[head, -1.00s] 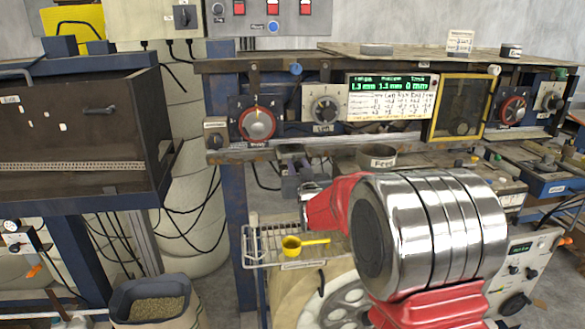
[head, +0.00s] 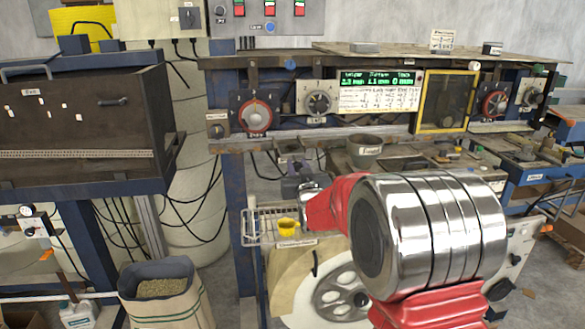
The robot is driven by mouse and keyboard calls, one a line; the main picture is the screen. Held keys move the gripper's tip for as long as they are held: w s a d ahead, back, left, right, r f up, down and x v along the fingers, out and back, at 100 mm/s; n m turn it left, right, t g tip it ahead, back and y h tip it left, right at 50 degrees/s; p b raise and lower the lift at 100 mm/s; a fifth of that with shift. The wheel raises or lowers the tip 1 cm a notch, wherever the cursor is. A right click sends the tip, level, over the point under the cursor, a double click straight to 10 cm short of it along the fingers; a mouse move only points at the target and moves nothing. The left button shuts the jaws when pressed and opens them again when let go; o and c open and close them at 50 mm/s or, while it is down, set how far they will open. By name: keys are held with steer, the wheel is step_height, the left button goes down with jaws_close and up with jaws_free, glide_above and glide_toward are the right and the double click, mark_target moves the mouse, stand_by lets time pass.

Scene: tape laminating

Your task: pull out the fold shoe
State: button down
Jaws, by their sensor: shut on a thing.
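My gripper (head: 292,163) is a dark grey shape at the end of my red and chrome arm, low in front of the long bench (head: 225,100). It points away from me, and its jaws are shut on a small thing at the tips. I take that thing to be the fold shoe, but its outline is too small and dark to make out. I cannot tell whether it still touches the bench. My chrome arm hides much of the lower right of the machine.
A wire tray (head: 252,228) with a yellow scoop (head: 288,227) sits just below my gripper. A labelled grey cup (head: 365,150) stands to its right. A dark cabinet (head: 75,125) is at left, with an open sack (head: 165,290) on the floor below it.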

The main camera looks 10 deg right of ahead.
steer(key=shift+s+d, duration=0.1)
steer(key=c, duration=1.5)
jaws_free()
steer(key=shift+o, duration=0.2)
steer(key=shift+s, duration=0.1)
steer(key=s, duration=1.3)
steer(key=shift+s+a, duration=0.2)
steer(key=shift+s, duration=0.15)
steer(key=shift+f, duration=0.1)
